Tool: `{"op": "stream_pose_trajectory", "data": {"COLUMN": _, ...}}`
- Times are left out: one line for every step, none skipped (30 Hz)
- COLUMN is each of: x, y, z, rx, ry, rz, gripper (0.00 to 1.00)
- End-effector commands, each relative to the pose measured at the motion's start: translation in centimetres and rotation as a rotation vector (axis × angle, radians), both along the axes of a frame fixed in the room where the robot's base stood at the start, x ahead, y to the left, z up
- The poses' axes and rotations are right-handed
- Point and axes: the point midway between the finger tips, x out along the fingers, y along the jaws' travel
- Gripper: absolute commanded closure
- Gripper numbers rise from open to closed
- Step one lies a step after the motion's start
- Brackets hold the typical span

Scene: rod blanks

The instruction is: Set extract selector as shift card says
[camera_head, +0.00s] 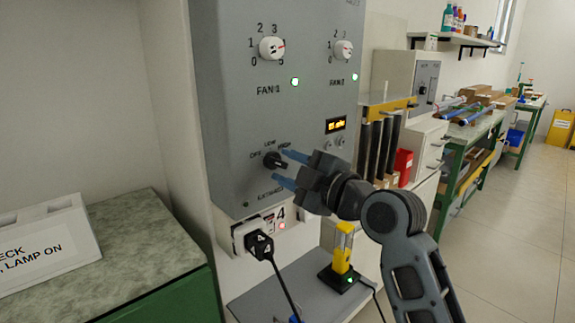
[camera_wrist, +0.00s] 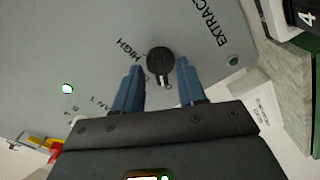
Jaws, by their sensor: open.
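The extract selector (camera_head: 273,160) is a black knob low on the grey control panel (camera_head: 228,110), with OFF, LOW and HIGH printed around its upper side and EXTRACT below. In the wrist view the knob (camera_wrist: 159,60) bears a white mark on the side facing my gripper; I cannot tell surely which label it points at. My gripper (camera_head: 282,167) is open, its two blue fingers reaching to the knob from the right. In the wrist view the fingertips lie on either side of the knob with gaps showing. No shift card can be made out.
Two white fan dials (camera_head: 271,48) and a small amber display (camera_head: 336,125) are on the panel. A black plug (camera_head: 260,246) sits in a socket below it. A yellow device (camera_head: 342,247) stands on the grey shelf.

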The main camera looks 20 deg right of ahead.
Motion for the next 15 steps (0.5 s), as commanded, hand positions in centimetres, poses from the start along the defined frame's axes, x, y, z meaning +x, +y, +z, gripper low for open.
{"op": "stream_pose_trajectory", "data": {"x": 0.31, "y": 0.12, "z": 0.06, "rx": 0.000, "ry": 0.000, "rz": 0.001, "gripper": 0.60}}
{"op": "stream_pose_trajectory", "data": {"x": 0.42, "y": 0.17, "z": 0.06, "rx": 0.000, "ry": -0.001, "rz": 0.000, "gripper": 0.60}}
{"op": "stream_pose_trajectory", "data": {"x": 0.52, "y": 0.20, "z": 0.06, "rx": 0.000, "ry": -0.001, "rz": 0.000, "gripper": 0.60}}
{"op": "stream_pose_trajectory", "data": {"x": 0.56, "y": 0.23, "z": 0.05, "rx": 0.000, "ry": -0.001, "rz": 0.000, "gripper": 0.60}}
{"op": "stream_pose_trajectory", "data": {"x": 0.59, "y": 0.23, "z": 0.03, "rx": 0.000, "ry": -0.001, "rz": 0.000, "gripper": 0.60}}
{"op": "stream_pose_trajectory", "data": {"x": 0.60, "y": 0.23, "z": 0.02, "rx": 0.000, "ry": -0.001, "rz": -0.001, "gripper": 0.60}}
{"op": "stream_pose_trajectory", "data": {"x": 0.60, "y": 0.23, "z": 0.02, "rx": 0.000, "ry": -0.001, "rz": -0.001, "gripper": 0.60}}
{"op": "stream_pose_trajectory", "data": {"x": 0.59, "y": 0.23, "z": 0.01, "rx": 0.000, "ry": -0.001, "rz": -0.001, "gripper": 0.60}}
{"op": "stream_pose_trajectory", "data": {"x": 0.58, "y": 0.23, "z": 0.01, "rx": 0.000, "ry": -0.001, "rz": -0.001, "gripper": 0.60}}
{"op": "stream_pose_trajectory", "data": {"x": 0.58, "y": 0.22, "z": 0.01, "rx": 0.000, "ry": -0.001, "rz": -0.001, "gripper": 0.60}}
{"op": "stream_pose_trajectory", "data": {"x": 0.58, "y": 0.22, "z": 0.01, "rx": 0.000, "ry": -0.001, "rz": -0.001, "gripper": 0.61}}
{"op": "stream_pose_trajectory", "data": {"x": 0.57, "y": 0.22, "z": 0.01, "rx": 0.000, "ry": -0.001, "rz": -0.001, "gripper": 0.64}}
{"op": "stream_pose_trajectory", "data": {"x": 0.57, "y": 0.22, "z": 0.01, "rx": 0.000, "ry": -0.001, "rz": -0.001, "gripper": 0.67}}
{"op": "stream_pose_trajectory", "data": {"x": 0.57, "y": 0.22, "z": 0.00, "rx": 0.000, "ry": -0.001, "rz": -0.001, "gripper": 0.70}}
{"op": "stream_pose_trajectory", "data": {"x": 0.56, "y": 0.21, "z": 0.01, "rx": 0.000, "ry": -0.001, "rz": -0.001, "gripper": 0.74}}
